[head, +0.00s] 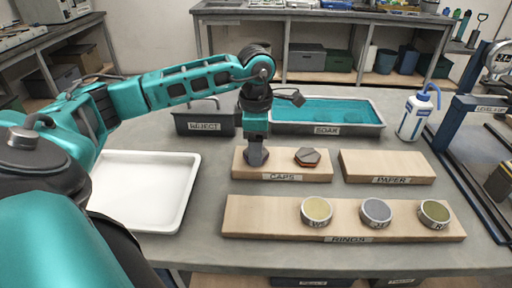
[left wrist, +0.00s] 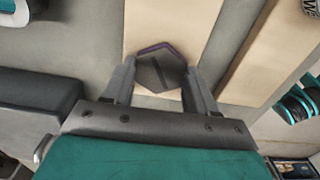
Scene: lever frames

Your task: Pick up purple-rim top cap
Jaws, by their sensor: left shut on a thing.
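The purple-rim top cap (left wrist: 160,72) is a dark grey, angular cap with a purple edge, in the left wrist view. My left gripper (left wrist: 162,66) is shut on it, with one finger on each side. I cannot tell whether the cap still touches the board. A second grey cap with a red rim (head: 308,157) lies on the board to the right. My right gripper is not in view.
The PAPER board (head: 385,165) is to the right, bare. The RINGS board (head: 265,218) in front carries three round rings. A white tray (head: 145,205) lies left. The REJECT bin (head: 200,125) and SOAK tray (head: 325,130) stand behind. A white bottle (head: 414,120) stands right.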

